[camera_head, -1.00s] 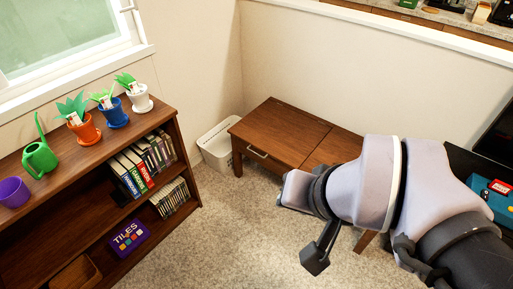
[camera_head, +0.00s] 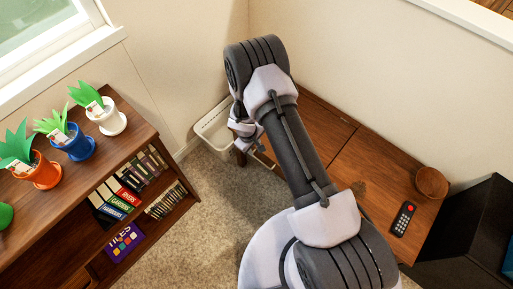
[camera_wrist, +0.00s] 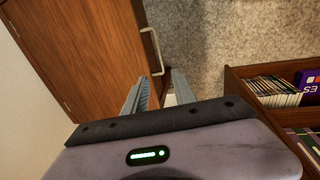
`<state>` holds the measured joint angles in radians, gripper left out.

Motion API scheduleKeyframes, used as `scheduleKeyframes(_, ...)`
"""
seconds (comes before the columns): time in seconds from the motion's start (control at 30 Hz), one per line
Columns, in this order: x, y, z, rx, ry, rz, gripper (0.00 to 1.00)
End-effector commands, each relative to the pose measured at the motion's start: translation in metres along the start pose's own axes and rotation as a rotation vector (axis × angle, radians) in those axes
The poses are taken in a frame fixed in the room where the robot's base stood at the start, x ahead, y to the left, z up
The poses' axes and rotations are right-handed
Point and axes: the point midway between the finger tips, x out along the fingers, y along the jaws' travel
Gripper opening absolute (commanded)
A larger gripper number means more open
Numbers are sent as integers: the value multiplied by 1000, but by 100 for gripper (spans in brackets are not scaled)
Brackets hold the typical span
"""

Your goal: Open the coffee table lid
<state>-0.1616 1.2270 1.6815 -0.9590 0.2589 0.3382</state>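The brown wooden coffee table (camera_head: 385,185) stands against the wall, partly hidden behind my arm. Its lid (camera_head: 318,125) is the left section and lies flat, closed. The pale bar handle (camera_wrist: 152,48) is on the table's edge in the wrist view, and a bit of it shows in the head view (camera_head: 264,161). My gripper (camera_wrist: 160,86) has its two fingers apart, with the near end of the handle close to the gap between the tips. I cannot tell whether they touch it. In the head view my gripper is mostly hidden by my arm.
A white basket (camera_head: 213,128) stands left of the table. A bookcase (camera_head: 150,128) with potted plants is further left, with carpet (camera_head: 215,220) between. A wooden bowl (camera_head: 431,183) and a remote (camera_head: 403,218) lie on the table's right section. A black cabinet (camera_head: 465,240) is at right.

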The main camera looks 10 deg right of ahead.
Motion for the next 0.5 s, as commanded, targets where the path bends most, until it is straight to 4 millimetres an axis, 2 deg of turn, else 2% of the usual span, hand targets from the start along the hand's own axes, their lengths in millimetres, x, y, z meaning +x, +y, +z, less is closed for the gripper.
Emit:
scheduleKeyframes(0.03,20,-1,1,1,-2,-1,32)
scheduleKeyframes(0.3,104,-2,2,3,-3,-1,32)
scheduleKeyframes(0.5,140,-1,1,3,-2,0,32)
